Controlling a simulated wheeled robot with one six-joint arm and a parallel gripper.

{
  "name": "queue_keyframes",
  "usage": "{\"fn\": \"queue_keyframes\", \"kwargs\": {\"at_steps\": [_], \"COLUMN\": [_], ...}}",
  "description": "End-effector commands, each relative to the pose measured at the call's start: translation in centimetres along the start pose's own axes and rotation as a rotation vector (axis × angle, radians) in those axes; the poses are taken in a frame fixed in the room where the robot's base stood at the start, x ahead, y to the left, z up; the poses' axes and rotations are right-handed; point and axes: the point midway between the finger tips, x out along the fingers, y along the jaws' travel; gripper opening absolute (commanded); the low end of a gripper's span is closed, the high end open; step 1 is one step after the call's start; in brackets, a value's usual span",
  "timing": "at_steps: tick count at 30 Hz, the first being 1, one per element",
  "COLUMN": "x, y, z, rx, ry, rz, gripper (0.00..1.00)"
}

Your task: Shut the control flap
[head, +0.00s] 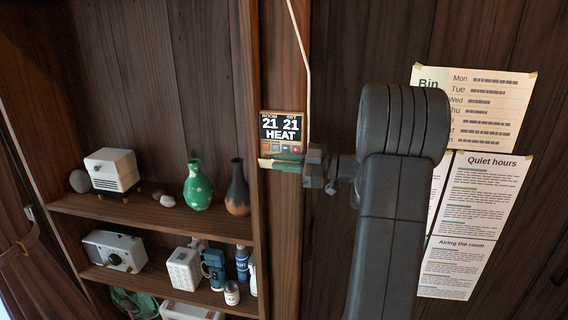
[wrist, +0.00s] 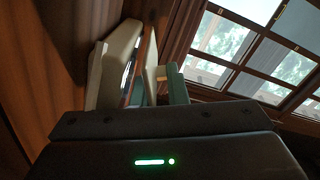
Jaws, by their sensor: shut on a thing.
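The control unit (head: 282,127) is a small panel on the wooden post, with a dark display reading ROOM 21, SET 21, HEAT and a row of small buttons below it. Its cream flap (head: 264,163) is open, seen nearly edge-on below the buttons. My gripper (head: 284,161) reaches in from the right, its green fingers shut on the flap. In the wrist view the pale unit (wrist: 115,65) is at left, and the flap (wrist: 151,70) stands out from it between the fingers of my gripper (wrist: 158,88). The fingers partly hide the flap.
A pale cable (head: 300,50) runs down the post to the unit. Shelves at left hold a green vase (head: 198,186), a dark vase (head: 237,188), a white heater (head: 112,169) and other items. Paper notices (head: 480,190) hang at right behind my arm. A window (wrist: 240,50) shows in the wrist view.

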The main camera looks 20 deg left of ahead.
Motion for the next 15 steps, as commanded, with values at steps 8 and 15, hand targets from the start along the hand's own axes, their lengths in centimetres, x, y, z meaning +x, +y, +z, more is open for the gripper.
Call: {"fn": "queue_keyframes", "kwargs": {"at_steps": [8,15], "x": [-0.01,-0.01], "y": [-0.07,-0.06], "z": [0.21,0.2], "rx": [0.011,0.01], "ry": [-0.002,-0.002], "rz": [0.0,0.0], "gripper": [0.0,0.31]}}
